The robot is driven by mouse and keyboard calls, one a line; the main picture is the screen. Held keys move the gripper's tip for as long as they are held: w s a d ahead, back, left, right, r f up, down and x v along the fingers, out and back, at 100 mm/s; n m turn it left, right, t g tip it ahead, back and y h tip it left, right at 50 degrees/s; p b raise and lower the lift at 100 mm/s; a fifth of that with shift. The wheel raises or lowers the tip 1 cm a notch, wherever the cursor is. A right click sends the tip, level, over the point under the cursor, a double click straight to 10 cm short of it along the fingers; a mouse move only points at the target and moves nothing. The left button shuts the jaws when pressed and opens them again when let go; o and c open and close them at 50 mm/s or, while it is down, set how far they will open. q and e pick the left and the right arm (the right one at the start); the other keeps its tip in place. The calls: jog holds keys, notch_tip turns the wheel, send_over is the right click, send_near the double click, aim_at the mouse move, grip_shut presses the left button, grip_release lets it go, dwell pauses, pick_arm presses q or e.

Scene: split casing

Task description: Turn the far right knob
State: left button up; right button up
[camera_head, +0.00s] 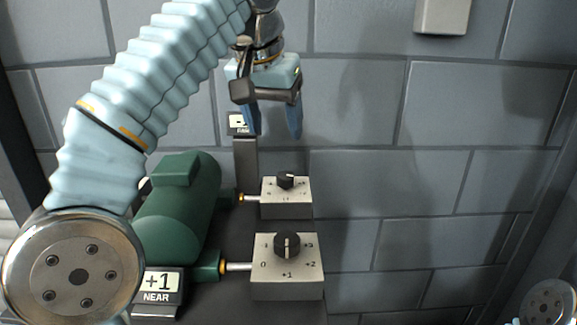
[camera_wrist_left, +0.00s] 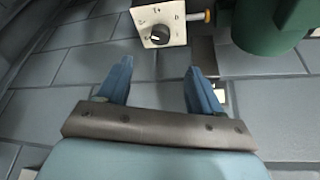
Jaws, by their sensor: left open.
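The far knob (camera_head: 286,180) is black and sits on top of a small pale box (camera_head: 287,202) to the right of the green casing (camera_head: 178,213). The direction of its pointer is too small to read for certain. My left gripper (camera_head: 272,134) is open and empty, fingers pointing down, above and behind the far box and apart from it. In the left wrist view, the fingertips (camera_wrist_left: 160,68) are spread, with the far knob (camera_wrist_left: 160,34) beyond them near the top. My right gripper is not in view.
A nearer pale box with a black knob (camera_head: 287,245) stands in front, its white mark toward +1. A "+1 NEAR" sign (camera_head: 158,286) is at the lower left; a far sign reading "-1" (camera_head: 239,123) stands behind on a post.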

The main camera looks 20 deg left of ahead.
aim_at(285, 175)
pick_arm(q)
jog(key=x, duration=1.2)
jog(key=shift+f, duration=0.25)
jog(key=shift+c, duration=0.4)
jog(key=c, duration=1)
